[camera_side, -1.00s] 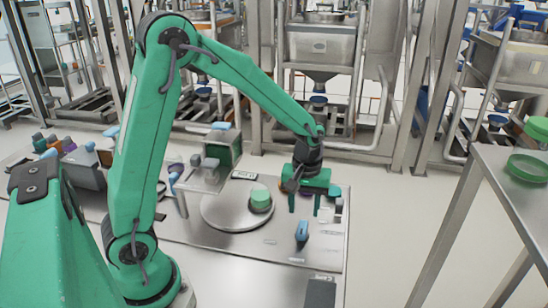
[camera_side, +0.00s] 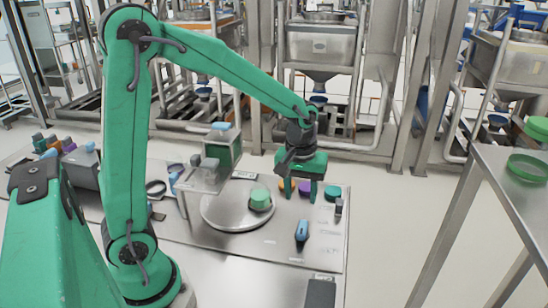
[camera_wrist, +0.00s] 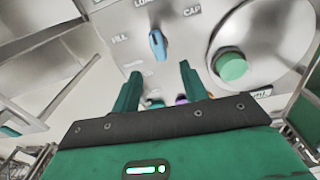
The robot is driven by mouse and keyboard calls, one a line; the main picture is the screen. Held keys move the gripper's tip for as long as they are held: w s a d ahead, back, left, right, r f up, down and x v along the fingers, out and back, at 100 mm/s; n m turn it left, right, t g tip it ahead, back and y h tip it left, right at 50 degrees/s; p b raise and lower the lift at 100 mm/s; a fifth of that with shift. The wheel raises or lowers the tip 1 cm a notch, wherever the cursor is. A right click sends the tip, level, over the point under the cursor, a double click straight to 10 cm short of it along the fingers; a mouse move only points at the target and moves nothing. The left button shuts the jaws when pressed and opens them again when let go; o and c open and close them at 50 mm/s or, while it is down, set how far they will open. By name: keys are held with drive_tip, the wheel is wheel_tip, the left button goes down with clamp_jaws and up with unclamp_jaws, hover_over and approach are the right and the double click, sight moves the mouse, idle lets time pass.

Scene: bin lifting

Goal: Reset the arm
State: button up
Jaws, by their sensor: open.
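My green arm reaches over the steel work plate from the left in the side view. My gripper (camera_side: 300,189) is open and empty, its two green fingers pointing down above the back part of the plate. In the wrist view my gripper (camera_wrist: 158,82) shows both fingers spread with nothing held between them. A light green round piece (camera_side: 260,199) sits on the round steel disc (camera_side: 222,212), left of the gripper.
Orange, purple and teal (camera_side: 333,192) pieces stand behind and beside the fingers. A steel table (camera_side: 510,185) with a green ring stands at the right. Bare floor lies between it and the plate.

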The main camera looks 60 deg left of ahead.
drive_tip(key=s+r+m+t, duration=0.5)
drive_tip(key=s+r+m, duration=0.3)
drive_tip(key=s+r, duration=0.3)
drive_tip(key=s, duration=0.4)
drive_tip(key=shift+s, duration=0.2)
